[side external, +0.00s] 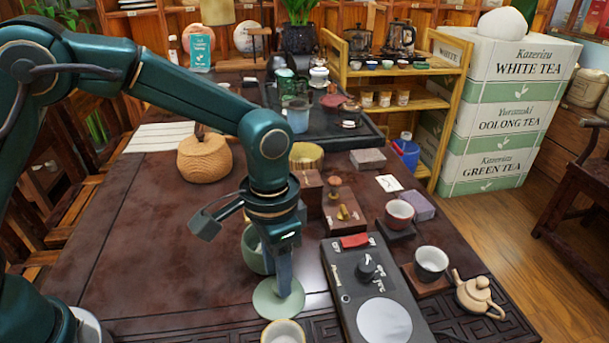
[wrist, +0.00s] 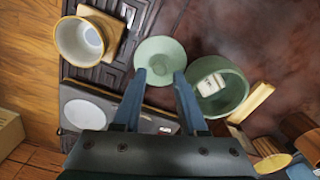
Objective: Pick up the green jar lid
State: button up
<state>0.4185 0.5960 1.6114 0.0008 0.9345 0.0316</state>
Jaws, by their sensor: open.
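The green jar lid (side external: 264,303) is a pale green round disc lying on the dark table near its front edge. In the wrist view the lid (wrist: 160,52) lies ahead of and partly between my fingertips. My gripper (side external: 283,290) points down over the lid, with its tips very close to it; I cannot tell whether they touch it. In the wrist view my gripper (wrist: 159,78) is open, one finger toward each side of the lid, with nothing held. The green jar (side external: 251,252) stands open behind the lid, and the wrist view shows a whitish item inside the jar (wrist: 237,100).
A dark scale (side external: 338,293) with a round white plate lies right of the lid. A cream cup (side external: 283,333) stands close in front. More cups, wooden blocks and a small teapot (side external: 480,296) stand farther right. The table left of the jar is clear.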

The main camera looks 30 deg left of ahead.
aim_at(267, 301)
jog(key=shift+f, duration=1.25)
grip_shut()
jog(key=shift+r, duration=0.15)
